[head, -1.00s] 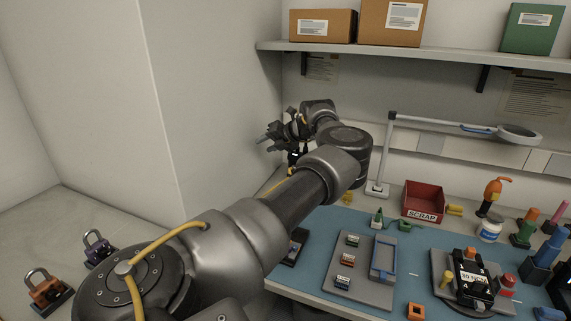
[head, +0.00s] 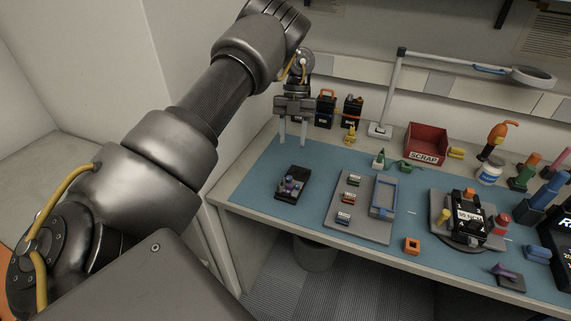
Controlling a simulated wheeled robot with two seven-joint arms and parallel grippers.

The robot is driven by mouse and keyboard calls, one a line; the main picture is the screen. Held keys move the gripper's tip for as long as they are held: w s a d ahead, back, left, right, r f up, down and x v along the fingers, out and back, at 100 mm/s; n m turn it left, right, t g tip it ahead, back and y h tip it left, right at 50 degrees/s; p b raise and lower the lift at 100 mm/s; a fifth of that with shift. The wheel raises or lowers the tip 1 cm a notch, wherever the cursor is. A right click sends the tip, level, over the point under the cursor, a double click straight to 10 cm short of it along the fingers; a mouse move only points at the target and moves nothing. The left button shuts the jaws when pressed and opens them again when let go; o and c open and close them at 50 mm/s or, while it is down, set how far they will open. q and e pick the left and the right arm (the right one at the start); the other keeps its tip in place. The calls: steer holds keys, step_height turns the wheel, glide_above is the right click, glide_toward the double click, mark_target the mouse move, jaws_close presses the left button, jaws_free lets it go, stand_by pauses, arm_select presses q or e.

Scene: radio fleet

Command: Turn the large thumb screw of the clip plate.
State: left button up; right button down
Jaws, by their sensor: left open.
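A small dark plate (head: 286,196) lies on the blue mat near its left end, with small purple and grey knob-like parts (head: 291,184) on it. It looks like the clip plate, but the parts are too small to tell which is the large thumb screw. My left gripper (head: 294,138) is open and empty, its two pale fingers pointing down. In the picture it is just above and behind the plate, apart from it. My right gripper is not in view.
A grey board (head: 356,231) with small coloured blocks and a blue frame lies right of the plate. Two dark padlock-like items (head: 326,112) stand behind the gripper. A red scrap bin (head: 427,144) and a lamp (head: 399,88) are at the back. The blue mat (head: 250,188) is clear left of the plate.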

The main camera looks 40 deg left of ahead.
mark_target(289, 177)
arm_select(q)
steer(key=x, duration=1)
steer(key=shift+f+b, duration=0.1)
steer(key=shift+b, duration=0.2)
steer(key=shift+c, duration=0.2)
jaws_close()
